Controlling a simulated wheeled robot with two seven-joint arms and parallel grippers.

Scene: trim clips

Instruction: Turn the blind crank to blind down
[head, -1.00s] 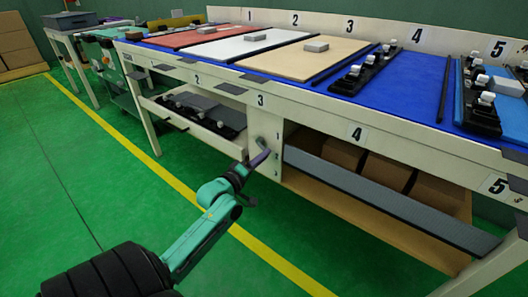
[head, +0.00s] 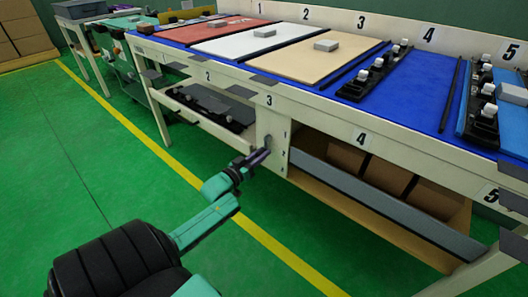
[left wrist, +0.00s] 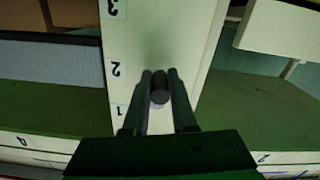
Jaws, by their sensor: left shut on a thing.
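The crank's dark round knob (left wrist: 160,90) shows in the left wrist view in front of a white post (left wrist: 160,45) marked 1, 2, 3. My left gripper (left wrist: 160,76) has one finger on each side of the knob and is shut on it. In the head view my left gripper (head: 260,156) is at the post below the bench, and the arm hides most of the crank. My right gripper is not in view.
Cardboard boxes (head: 345,158) stand behind the blind on a wooden shelf (head: 420,248). Left of the post is a lower shelf with dark parts (head: 220,105). The blue bench top (head: 400,110) holds boards and clip fixtures. The green floor in front is clear.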

